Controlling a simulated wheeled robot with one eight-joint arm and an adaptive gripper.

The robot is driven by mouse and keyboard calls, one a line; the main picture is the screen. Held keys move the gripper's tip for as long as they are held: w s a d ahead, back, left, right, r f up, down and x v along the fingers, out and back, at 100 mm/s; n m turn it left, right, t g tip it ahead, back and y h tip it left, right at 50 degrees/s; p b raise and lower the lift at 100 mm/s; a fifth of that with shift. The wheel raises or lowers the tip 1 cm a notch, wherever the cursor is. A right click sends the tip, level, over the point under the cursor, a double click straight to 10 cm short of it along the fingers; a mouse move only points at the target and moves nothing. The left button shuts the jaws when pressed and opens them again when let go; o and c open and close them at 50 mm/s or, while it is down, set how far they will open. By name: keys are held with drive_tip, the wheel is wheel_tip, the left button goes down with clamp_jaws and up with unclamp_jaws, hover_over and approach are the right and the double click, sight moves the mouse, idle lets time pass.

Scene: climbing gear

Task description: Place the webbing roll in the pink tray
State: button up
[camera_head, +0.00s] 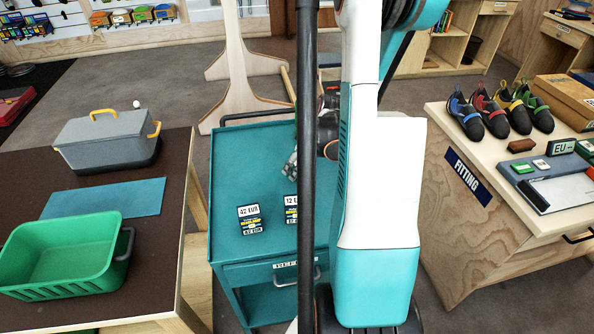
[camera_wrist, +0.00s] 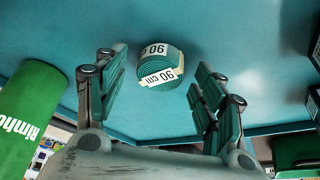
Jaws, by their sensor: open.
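My gripper (camera_wrist: 158,80) is open, with one finger to each side of the roll in the picture. Gaps show between the roll and both fingers, and I cannot tell how far the fingertips are above the surface. In the head view my arm hides the roll and most of the gripper. I see no pink tray in either view.
A teal trolley (camera_head: 232,190) with price cards stands in the middle. A green basket (camera_head: 70,250) and a grey toolbox (camera_head: 105,140) stand on the left table. Shoes (camera_head: 465,115) and boxes crowd the right counter. A green printed object (camera_wrist: 25,110) shows at left in the wrist view.

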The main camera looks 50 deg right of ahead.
drive_tip(key=c, duration=1.2)
drive_tip(key=shift+r, duration=0.1)
drive_tip(key=shift+c, duration=0.2)
